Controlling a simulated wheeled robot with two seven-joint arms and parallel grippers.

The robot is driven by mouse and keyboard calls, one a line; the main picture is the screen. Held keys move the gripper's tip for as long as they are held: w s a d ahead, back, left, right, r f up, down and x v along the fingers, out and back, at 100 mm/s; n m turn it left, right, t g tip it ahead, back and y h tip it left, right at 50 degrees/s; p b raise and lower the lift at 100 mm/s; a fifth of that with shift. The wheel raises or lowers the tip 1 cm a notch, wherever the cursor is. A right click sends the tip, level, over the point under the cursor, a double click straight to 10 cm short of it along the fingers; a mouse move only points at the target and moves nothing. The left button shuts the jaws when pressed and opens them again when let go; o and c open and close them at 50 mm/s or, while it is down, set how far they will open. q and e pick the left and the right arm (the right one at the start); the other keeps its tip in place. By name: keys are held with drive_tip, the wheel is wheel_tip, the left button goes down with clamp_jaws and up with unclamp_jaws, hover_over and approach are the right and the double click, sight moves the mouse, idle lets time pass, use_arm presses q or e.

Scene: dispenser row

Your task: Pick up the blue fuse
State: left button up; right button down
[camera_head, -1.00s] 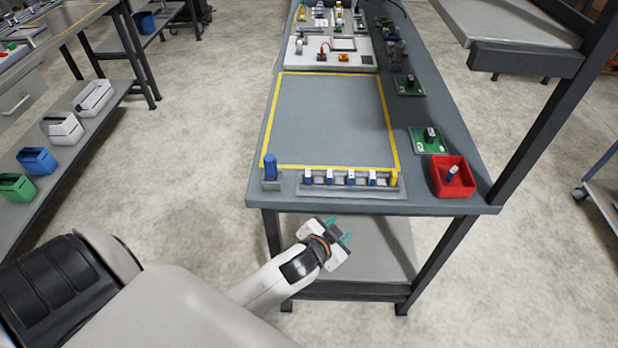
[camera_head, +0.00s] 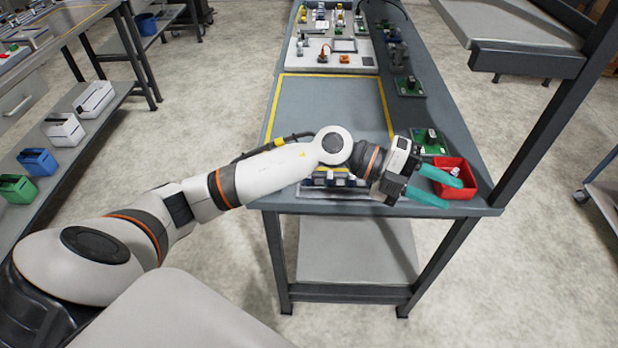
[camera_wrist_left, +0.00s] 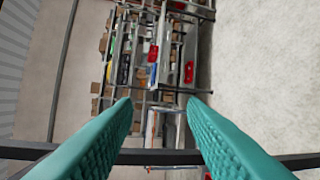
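A red bin (camera_head: 462,163) stands at the table's right front corner. A small fuse (camera_head: 455,172) shows in it with a pale end up; the bin's lower part is partly covered by my gripper. Blue and white fuses in a grey rack (camera_head: 345,192) along the front edge are mostly hidden by my left arm. My left gripper (camera_head: 453,194) is open, its two teal fingers reaching over the bin's front and the table edge. Nothing is between the fingers in the left wrist view (camera_wrist_left: 160,115). My right gripper is not in view.
The yellow-edged mat (camera_head: 330,100) behind my arm is bare where it shows. Green circuit boards (camera_head: 410,87) lie along the table's right side. A dark shelf post (camera_head: 550,120) rises close to the right of the table.

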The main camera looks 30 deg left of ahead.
use_arm(q)
drive_tip(key=w+a+f+n+g+y, duration=0.1)
drive_tip(key=a+f+g+y, duration=0.1)
drive_tip(key=a+y, duration=0.9)
drive_tip(key=w+a+f+n+g+y, duration=0.15)
drive_tip(key=a+y, duration=0.35)
drive_tip(key=a, duration=1.3)
wheel_tip(320, 180, down, 6)
drive_tip(key=shift+w+d+f+p, duration=0.15)
drive_tip(key=shift+p, duration=0.95)
drive_tip(key=f, duration=0.1)
drive_tip(key=f+p, duration=0.1)
drive_tip(key=f, duration=0.1)
drive_tip(key=f+p, duration=0.1)
drive_tip(key=f, duration=0.1)
drive_tip(key=shift+d, duration=0.35)
drive_tip(key=shift+f, duration=0.2)
clamp_jaws()
